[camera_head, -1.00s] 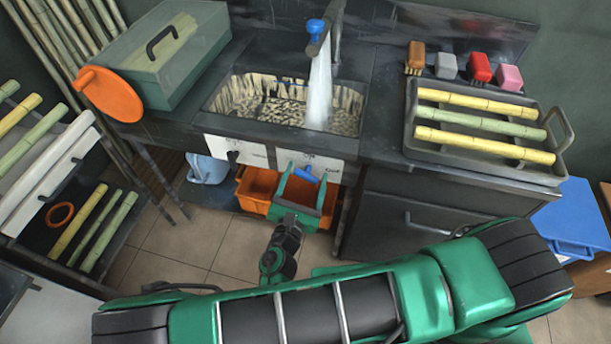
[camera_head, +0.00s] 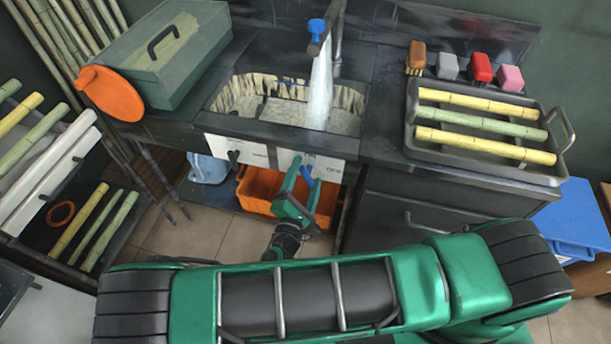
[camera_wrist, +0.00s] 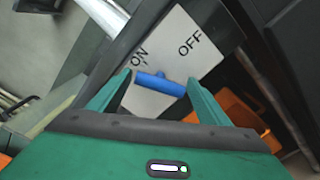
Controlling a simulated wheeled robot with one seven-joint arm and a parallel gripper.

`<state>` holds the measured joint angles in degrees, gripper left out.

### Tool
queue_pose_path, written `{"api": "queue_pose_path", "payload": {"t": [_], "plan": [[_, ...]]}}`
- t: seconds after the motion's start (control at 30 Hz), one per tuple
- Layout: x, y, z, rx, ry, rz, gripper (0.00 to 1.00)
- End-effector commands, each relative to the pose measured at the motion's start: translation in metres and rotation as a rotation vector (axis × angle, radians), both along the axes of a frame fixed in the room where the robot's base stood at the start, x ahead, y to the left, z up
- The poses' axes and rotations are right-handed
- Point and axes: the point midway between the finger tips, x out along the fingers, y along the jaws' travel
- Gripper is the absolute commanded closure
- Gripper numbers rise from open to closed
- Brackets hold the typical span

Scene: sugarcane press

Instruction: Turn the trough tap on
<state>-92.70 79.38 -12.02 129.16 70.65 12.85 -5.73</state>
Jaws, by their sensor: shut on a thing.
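A blue tap handle (camera_head: 307,174) sits at a white panel (camera_head: 325,166) on the front of the sink counter. In the wrist view the blue handle (camera_wrist: 160,83) lies crosswise between the fingers, below the "ON" lettering, with "OFF" to the upper right. My gripper (camera_head: 305,172), its green fingers also seen in the wrist view (camera_wrist: 162,88), is shut on the handle. The trough basin (camera_head: 352,99) is set in the dark counter. Water (camera_head: 320,92) streams into it from a spout with a blue knob (camera_head: 316,28).
A second white panel (camera_head: 225,150) with a dark handle is to the left. An orange crate (camera_head: 258,190) and a blue bucket (camera_head: 208,168) stand under the counter. A grey tray (camera_head: 482,167) of cane pieces lies at right. A green box (camera_head: 165,70) stands at left.

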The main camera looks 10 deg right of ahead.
Motion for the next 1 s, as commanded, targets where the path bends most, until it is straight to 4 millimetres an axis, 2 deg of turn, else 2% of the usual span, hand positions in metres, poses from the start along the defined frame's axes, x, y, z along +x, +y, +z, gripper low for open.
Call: {"api": "queue_pose_path", "payload": {"t": [0.57,0.6,0.67,1.0], "plan": [[-0.0013,0.0021,-0.0022,0.036,-0.006,0.004,0.51],[-0.0013,0.0022,-0.0022,0.036,-0.006,0.004,0.24],[-0.0013,0.0020,-0.0021,0.035,-0.006,0.004,0.12],[-0.0011,0.0009,-0.0009,0.033,-0.009,0.001,0.12]]}}
